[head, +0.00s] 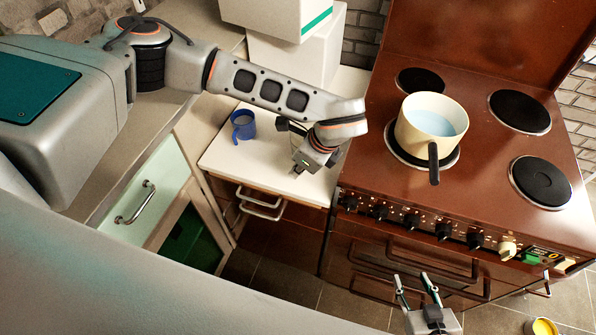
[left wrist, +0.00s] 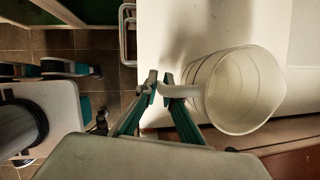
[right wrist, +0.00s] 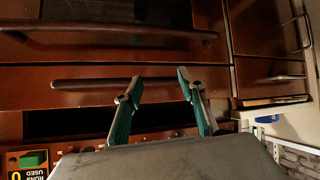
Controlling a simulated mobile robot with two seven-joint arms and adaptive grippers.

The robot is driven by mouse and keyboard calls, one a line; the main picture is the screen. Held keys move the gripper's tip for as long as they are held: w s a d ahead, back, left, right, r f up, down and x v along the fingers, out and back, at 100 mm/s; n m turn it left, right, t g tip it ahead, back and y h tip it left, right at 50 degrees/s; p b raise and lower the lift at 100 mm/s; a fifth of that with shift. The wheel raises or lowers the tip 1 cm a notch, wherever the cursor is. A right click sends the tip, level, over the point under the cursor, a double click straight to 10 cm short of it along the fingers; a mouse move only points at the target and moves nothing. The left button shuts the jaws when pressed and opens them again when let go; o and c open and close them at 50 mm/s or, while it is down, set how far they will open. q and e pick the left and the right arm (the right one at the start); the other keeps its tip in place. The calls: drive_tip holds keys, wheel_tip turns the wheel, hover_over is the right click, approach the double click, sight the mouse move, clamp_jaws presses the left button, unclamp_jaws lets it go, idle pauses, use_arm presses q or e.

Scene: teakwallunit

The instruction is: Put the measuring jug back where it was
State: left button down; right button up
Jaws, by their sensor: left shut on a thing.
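The measuring jug (left wrist: 243,92) is a pale, translucent, ribbed vessel, seen in the left wrist view with its mouth toward the camera. My left gripper (left wrist: 160,85) is shut on its handle. In the head view my left gripper (head: 298,168) is low over the white worktop (head: 265,172) left of the cooker, and it and the arm hide most of the jug. I cannot tell whether the jug touches the worktop. My right gripper (head: 417,288) is open and empty in front of the cooker; its parted fingers also show in the right wrist view (right wrist: 158,85).
A blue mug (head: 243,125) stands on the worktop left of my left gripper. White boxes (head: 305,55) stand behind. On the brown cooker (head: 470,185), a cream pan (head: 408,138) with bluish liquid sits on the front left plate, handle toward the front. The other plates are bare.

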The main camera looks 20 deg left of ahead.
use_arm(q)
drive_tip(key=shift+f, duration=0.95)
drive_tip(key=shift+f, duration=0.15)
drive_tip(key=c, duration=2.2)
unclamp_jaws()
drive_tip(key=shift+d+r, duration=0.15)
drive_tip(key=shift+r, duration=0.35)
drive_tip(key=v, duration=1.1)
drive_tip(key=shift+r+b, duration=0.2)
drive_tip(key=shift+b, duration=0.1)
